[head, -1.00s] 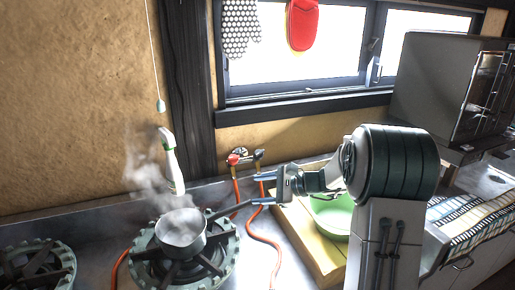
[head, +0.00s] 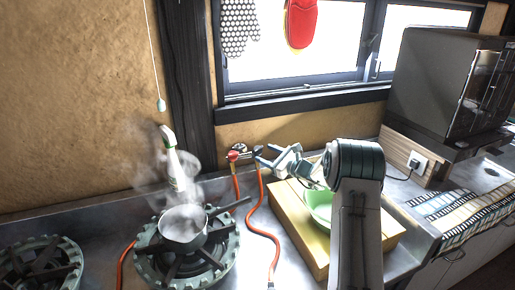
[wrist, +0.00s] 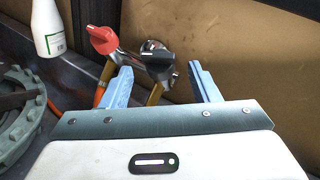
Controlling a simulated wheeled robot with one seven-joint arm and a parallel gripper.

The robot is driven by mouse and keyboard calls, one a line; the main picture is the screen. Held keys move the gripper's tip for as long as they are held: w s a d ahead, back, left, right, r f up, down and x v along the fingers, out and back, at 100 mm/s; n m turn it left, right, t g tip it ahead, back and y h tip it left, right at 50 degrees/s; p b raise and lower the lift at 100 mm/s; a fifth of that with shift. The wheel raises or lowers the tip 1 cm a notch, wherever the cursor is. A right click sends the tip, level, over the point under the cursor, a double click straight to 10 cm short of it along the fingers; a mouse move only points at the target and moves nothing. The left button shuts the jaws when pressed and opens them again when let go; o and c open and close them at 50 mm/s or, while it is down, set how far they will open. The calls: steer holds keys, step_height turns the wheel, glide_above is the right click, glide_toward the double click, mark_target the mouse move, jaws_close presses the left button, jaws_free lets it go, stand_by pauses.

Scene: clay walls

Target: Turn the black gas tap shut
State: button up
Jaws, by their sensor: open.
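The black gas tap (wrist: 156,62) is on a metal fitting low on the clay wall, beside a red tap (wrist: 101,40) to its left. The red tap also shows in the head view (head: 233,156). My gripper (wrist: 160,70) is open, its two blue fingers apart. In the wrist view the black tap appears between the fingertips, a little beyond them; contact cannot be told. In the head view my gripper (head: 266,156) is just right of the taps, and its fingers partly hide the black one.
A steaming pot (head: 182,230) sits on a burner (head: 160,268) at left, its handle pointing toward the taps. A spray bottle (head: 176,165) stands behind it. Orange hoses (head: 262,233) run down from the taps. A green bowl (head: 318,207) is on a wooden board (head: 292,225) below my arm.

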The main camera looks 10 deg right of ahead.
mark_target(260, 151)
steer(key=x, duration=0.5)
steer(key=shift+p, duration=0.4)
steer(key=c, duration=0.9)
